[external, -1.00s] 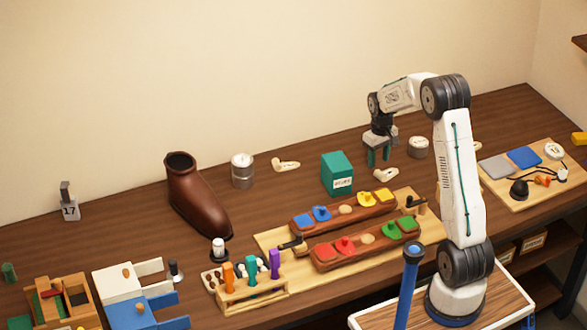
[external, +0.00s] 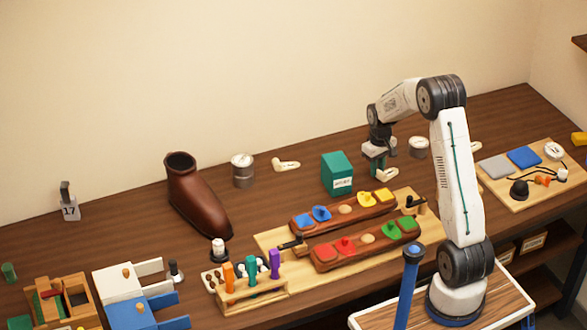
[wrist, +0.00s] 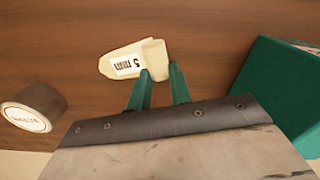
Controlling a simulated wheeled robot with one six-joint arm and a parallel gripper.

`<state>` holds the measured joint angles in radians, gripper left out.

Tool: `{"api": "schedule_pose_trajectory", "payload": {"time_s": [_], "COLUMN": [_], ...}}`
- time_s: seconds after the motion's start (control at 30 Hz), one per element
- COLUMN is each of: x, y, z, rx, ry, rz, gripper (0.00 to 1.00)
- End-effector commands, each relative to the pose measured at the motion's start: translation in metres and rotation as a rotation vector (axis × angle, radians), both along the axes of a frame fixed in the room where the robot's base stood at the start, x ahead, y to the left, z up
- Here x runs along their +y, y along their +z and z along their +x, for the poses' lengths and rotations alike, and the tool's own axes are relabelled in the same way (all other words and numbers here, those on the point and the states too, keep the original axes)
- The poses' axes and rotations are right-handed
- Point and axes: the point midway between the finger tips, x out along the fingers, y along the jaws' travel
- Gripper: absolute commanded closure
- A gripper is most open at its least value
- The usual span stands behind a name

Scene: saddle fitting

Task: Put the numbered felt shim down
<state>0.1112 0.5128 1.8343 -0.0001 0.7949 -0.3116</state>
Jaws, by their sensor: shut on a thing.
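A teal box (external: 338,174) stands close to the left of my gripper, and a grey tin (external: 418,147) to its right. Another cream piece (external: 286,165) and a tin (external: 242,171) lie farther left.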

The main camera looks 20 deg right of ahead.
Motion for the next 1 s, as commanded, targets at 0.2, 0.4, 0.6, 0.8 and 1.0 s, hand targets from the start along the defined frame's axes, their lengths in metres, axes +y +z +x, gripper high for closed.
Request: {"api": "schedule_pose_trajectory", "payload": {"time_s": [0.2, 0.4, 0.6, 0.8, 1.0], "x": [0.000, 0.000, 0.000, -0.012, -0.057], "y": [0.027, 0.068, 0.095, 0.106, 0.149], "z": [0.001, 0.001, 0.001, -0.001, -0.026], "rx": [-0.005, -0.005, -0.003, -0.003, -0.005], "ry": [0.000, 0.000, 0.000, -0.021, -0.105], "rz": [-0.001, -0.001, 0.000, 0.000, -0.001], "gripper": [1.00, 1.00, 1.00, 1.00, 1.00]}}
